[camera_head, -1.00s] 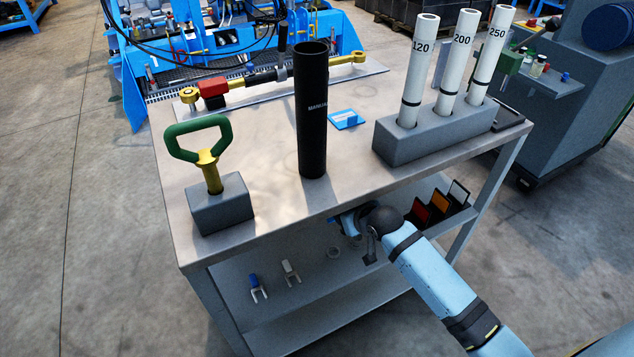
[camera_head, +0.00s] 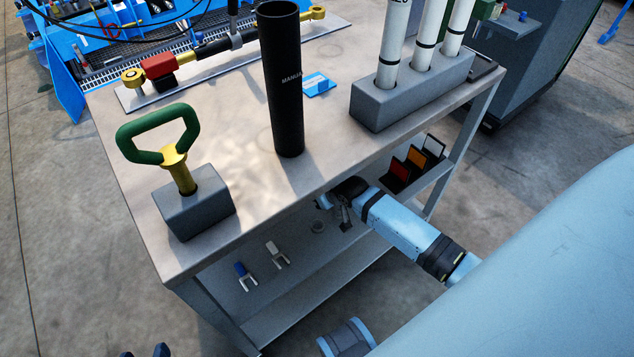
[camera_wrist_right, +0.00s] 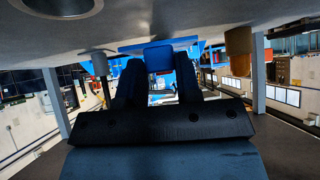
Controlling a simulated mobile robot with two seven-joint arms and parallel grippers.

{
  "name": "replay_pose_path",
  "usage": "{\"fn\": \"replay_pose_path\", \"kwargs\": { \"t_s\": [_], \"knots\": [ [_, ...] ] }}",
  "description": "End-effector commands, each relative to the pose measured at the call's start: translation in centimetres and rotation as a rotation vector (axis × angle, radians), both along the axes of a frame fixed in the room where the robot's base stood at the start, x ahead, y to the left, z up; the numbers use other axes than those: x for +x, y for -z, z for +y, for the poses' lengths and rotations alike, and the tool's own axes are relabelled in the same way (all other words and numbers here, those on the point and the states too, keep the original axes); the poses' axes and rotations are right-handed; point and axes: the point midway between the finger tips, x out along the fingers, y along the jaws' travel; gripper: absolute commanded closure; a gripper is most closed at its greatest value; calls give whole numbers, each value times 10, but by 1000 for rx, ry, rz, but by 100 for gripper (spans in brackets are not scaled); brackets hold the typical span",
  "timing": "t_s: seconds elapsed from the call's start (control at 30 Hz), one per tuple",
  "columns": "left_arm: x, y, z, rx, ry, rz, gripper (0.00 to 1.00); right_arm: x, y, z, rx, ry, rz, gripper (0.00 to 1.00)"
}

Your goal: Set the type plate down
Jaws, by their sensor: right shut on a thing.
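My right gripper (camera_wrist_right: 158,75) is shut on a small blue piece (camera_wrist_right: 158,57), which I take to be the type plate. It shows between the dark fingertips in the right wrist view. In the head view the right gripper (camera_head: 328,199) is below the front edge of the bench top, above the lower shelf (camera_head: 310,290). Only a little blue shows there. A blue plate with pale marking (camera_head: 319,85) lies flat on the bench top, behind the black tube. Two dark fingertips of my left gripper (camera_head: 145,352) stand apart at the bottom edge, with nothing seen between them.
The bench top (camera_head: 240,110) carries a black tube (camera_head: 283,80), a grey block (camera_head: 193,205) with a green handle, and a grey rack (camera_head: 410,92) of white tubes. Blue and grey forks (camera_head: 245,276) and a round disc (camera_head: 318,227) are on the lower shelf. Coloured plates (camera_head: 414,158) stand right.

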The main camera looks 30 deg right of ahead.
Motion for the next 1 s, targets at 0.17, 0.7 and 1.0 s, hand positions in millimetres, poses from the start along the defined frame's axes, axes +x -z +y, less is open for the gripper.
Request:
{"fn": "replay_pose_path", "kwargs": {
  "t_s": [0.17,0.7,1.0],
  "knots": [
    [0,8,0,-6,1,-1,43,0,28,0,1,1,1,100],
    [1,2,1,-6,1,-13,43,0,39,0,0,0,0,100],
    [1,3,1,-6,1,-11,43,0,44,0,0,0,0,64]
  ]
}}
